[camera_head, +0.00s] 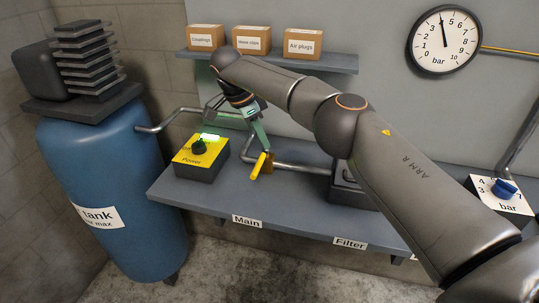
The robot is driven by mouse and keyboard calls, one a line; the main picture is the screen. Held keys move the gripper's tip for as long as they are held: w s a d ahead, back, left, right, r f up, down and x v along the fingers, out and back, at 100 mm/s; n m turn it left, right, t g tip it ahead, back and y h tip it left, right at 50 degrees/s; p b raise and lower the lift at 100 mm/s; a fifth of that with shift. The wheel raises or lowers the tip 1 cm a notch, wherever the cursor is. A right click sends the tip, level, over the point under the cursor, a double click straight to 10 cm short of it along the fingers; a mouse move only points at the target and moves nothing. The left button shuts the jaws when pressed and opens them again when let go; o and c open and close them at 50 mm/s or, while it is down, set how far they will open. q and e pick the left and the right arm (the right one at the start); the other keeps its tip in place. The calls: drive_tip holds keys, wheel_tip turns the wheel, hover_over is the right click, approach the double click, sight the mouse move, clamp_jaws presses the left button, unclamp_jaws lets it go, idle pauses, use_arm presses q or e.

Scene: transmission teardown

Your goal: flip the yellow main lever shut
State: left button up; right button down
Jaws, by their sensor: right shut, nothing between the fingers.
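The yellow main lever (257,170) is on the grey pipe above the "Main" label (247,221). It slants down and to the left across the pipe line. My right gripper (263,148) points down at the lever's upper end, shut with nothing held. Its tips are at or very near the lever; whether they touch I cannot tell. The gripper partly hides the valve behind the lever. My left gripper is not in view.
A yellow power box (187,155) with a lit green light stands left of the lever. A blue tank (105,170) is farther left. A shelf (330,64) with boxes hangs behind my right arm. A gauge (444,58) and a bar dial (505,188) are at right.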

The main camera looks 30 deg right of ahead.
drive_tip(key=shift+v, duration=0.85)
drive_tip(key=shift+w+d, duration=0.1)
